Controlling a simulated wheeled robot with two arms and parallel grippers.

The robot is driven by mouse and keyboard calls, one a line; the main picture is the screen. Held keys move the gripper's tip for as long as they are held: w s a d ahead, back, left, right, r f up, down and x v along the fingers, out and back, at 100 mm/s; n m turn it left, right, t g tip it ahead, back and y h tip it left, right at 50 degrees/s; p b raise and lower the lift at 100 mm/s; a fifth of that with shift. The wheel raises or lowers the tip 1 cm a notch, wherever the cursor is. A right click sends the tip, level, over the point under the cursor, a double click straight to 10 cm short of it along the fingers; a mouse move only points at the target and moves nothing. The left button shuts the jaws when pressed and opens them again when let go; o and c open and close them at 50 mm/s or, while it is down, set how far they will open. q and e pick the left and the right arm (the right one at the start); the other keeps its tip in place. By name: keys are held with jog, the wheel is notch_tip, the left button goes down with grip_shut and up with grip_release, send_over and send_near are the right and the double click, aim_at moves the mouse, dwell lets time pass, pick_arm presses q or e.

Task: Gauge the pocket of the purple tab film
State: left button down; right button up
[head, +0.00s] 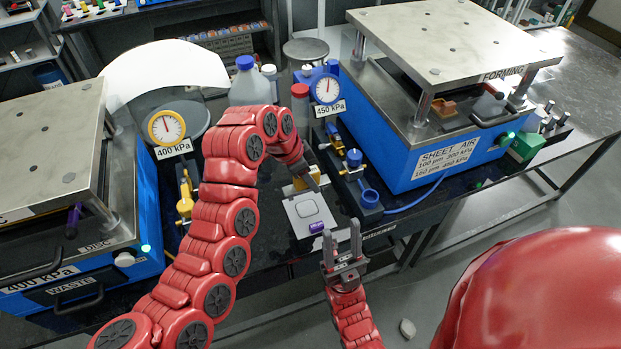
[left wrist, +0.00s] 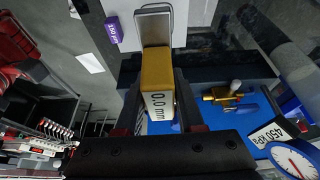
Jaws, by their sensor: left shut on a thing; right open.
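The film (head: 325,213) is a pale sheet lying flat near the front edge of the dark bench, with a rounded pocket outline in its middle. Its purple tab (head: 317,227) is at the front; it also shows in the left wrist view (left wrist: 114,30). My left gripper (head: 307,178) is shut on a yellow gauge (left wrist: 156,68), whose label reads 0.0 mm. The gauge (head: 300,184) is at the film's back edge; I cannot tell whether it touches the film. My right gripper (head: 343,250) is open and empty, in front of the film near the purple tab.
The blue forming press (head: 440,150) stands to the right, with a 450 kPa dial (head: 326,89) and brass valve fittings (head: 353,158) close to the film. Another blue press (head: 150,215) with a 400 kPa dial (head: 166,127) stands at left. Bottles (head: 248,83) stand behind.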

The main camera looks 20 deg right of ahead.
pick_arm(q)
notch_tip(320, 180, down, 7)
jog(key=b, duration=0.6)
jog(key=shift+w+f, duration=0.1)
jog(key=shift+f, duration=0.1)
jog(key=shift+f+b, duration=0.3)
jog(key=shift+b, duration=1.25)
dwell(1.2)
jog(key=shift+c, duration=2.2)
grip_release()
